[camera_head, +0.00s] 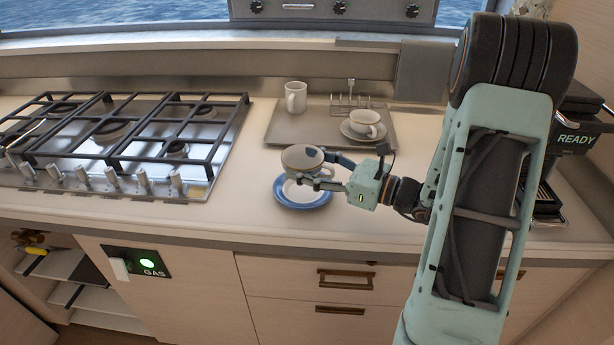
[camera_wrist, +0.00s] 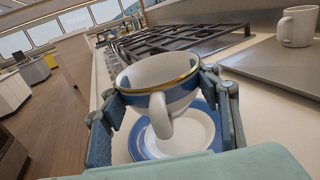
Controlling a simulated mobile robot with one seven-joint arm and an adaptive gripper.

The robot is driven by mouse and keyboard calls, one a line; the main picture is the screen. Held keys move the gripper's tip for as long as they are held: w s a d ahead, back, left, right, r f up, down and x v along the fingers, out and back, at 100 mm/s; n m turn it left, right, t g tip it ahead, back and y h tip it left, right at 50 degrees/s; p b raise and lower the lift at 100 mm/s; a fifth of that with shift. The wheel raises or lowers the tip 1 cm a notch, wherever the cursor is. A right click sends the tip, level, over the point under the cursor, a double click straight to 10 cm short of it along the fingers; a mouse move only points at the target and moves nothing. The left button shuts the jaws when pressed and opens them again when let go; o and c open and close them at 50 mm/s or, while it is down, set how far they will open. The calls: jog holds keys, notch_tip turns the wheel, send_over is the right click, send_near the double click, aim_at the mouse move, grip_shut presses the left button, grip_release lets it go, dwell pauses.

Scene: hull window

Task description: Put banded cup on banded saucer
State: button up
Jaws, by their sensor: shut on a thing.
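The banded cup (camera_head: 300,158) is white inside with a blue band and a gold rim, clearest in the wrist view (camera_wrist: 152,72). My gripper (camera_head: 314,170) is shut on it, with one finger on each side of the body. The cup is upright, and its handle points toward the wrist camera. The banded saucer (camera_head: 289,201), white with a blue rim, lies on the counter directly below the cup. It also shows behind and under the cup in the wrist view (camera_wrist: 204,136). The cup appears slightly above the saucer; the fingers and cup hide the exact gap.
A grey tray (camera_head: 285,128) behind holds a white mug (camera_head: 296,97), a toast rack (camera_head: 351,104) and another cup (camera_head: 364,122) on its saucer. A gas hob (camera_head: 130,140) is to the left. A coffee machine (camera_head: 580,140) stands right. Counter left of the saucer is clear.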

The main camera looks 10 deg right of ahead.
jog(key=shift+w+f, duration=0.3)
jog(key=shift+f, duration=1.55)
jog(key=shift+b, duration=0.3)
jog(key=shift+f+b, duration=0.4)
jog(key=shift+f, duration=0.2)
jog(key=o, duration=1.4)
jog(key=shift+o, duration=0.2)
